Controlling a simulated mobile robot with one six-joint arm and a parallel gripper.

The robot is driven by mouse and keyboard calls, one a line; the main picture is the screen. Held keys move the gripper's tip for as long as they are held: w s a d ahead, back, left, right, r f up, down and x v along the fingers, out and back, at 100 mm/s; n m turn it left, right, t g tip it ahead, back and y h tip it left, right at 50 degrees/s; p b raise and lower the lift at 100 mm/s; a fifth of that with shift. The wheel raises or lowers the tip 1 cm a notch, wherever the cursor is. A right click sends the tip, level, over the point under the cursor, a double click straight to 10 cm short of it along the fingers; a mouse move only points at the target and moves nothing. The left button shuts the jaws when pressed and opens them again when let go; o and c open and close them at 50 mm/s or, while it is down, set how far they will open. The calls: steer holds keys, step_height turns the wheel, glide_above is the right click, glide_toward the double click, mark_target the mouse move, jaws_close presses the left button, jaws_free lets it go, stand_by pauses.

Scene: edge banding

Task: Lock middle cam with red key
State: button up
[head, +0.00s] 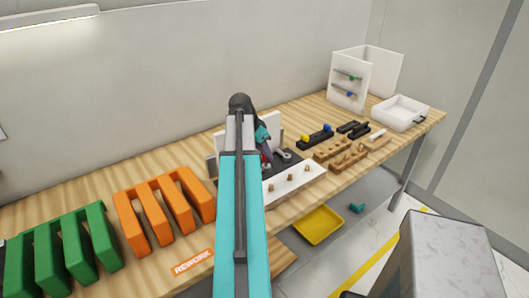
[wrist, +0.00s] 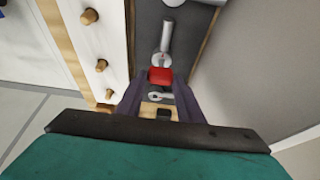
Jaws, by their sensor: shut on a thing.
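In the wrist view my gripper (wrist: 160,80) is shut on the red key (wrist: 161,74), whose red head shows between the dark purple fingers. Just beyond the key is a grey cam (wrist: 166,38) with a round base and a lever pointing away. The key's tip is hidden, so I cannot tell whether it sits in the cam. Another grey cam (wrist: 160,97) shows between the fingers, nearer the wrist. A third grey part is cut off at the top edge. In the head view my arm hides much of the fixture (head: 298,186), and one grey cam (head: 284,155) shows beside the gripper.
The fixture's white front carries several wooden pegs (wrist: 95,65). Orange (head: 168,210) and green (head: 65,250) racks stand at the left of the bench. Wooden blocks (head: 332,148), a black holder (head: 315,137) and a white tray (head: 400,112) lie to the right. A yellow bin (head: 318,225) is below.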

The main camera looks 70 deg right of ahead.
steer(key=shift+f, duration=0.6)
stand_by(1.2)
